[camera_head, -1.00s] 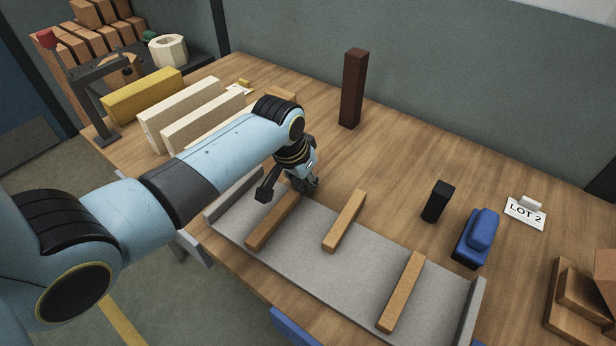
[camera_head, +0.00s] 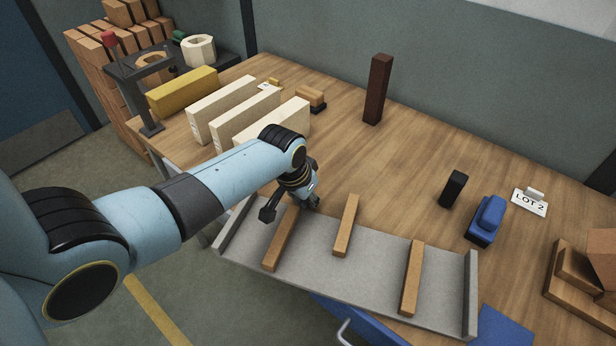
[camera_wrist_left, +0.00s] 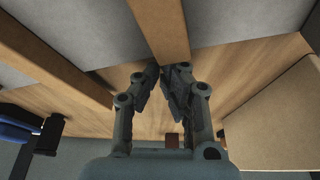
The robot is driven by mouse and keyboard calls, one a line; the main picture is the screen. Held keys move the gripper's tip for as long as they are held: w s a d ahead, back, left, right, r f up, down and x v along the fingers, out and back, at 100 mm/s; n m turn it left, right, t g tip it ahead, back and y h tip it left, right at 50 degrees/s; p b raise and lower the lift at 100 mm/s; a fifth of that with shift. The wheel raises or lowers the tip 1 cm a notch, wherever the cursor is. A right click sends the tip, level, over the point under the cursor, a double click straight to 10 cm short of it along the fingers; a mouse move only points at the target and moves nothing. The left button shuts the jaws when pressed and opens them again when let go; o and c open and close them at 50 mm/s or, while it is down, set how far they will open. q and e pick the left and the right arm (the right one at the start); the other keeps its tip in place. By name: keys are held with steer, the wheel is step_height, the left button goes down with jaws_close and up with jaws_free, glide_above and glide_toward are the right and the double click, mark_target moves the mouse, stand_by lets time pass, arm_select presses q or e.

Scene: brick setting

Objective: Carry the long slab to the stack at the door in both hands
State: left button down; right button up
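Several long slabs lie at the left of the wooden table in the head view: a yellow one (camera_head: 183,92) and pale cream ones (camera_head: 222,105). I cannot tell which is the task's slab. Bricks form a stack (camera_head: 98,62) at the back left, beyond the table. My left gripper (camera_head: 307,204) points down by the far end of the leftmost wooden strip (camera_head: 281,246) on a grey tray (camera_head: 380,270). In the left wrist view its fingertips (camera_wrist_left: 163,72) are close together before a wooden strip (camera_wrist_left: 160,25); whether they touch it is unclear. My right gripper is out of view.
A dark brown post (camera_head: 377,90) stands upright at the back. A black block (camera_head: 453,188), a blue tool (camera_head: 487,219) and a LOT 2 card (camera_head: 530,201) are at the right. Brown blocks (camera_head: 580,280) lie at the right edge. The table's middle is clear.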

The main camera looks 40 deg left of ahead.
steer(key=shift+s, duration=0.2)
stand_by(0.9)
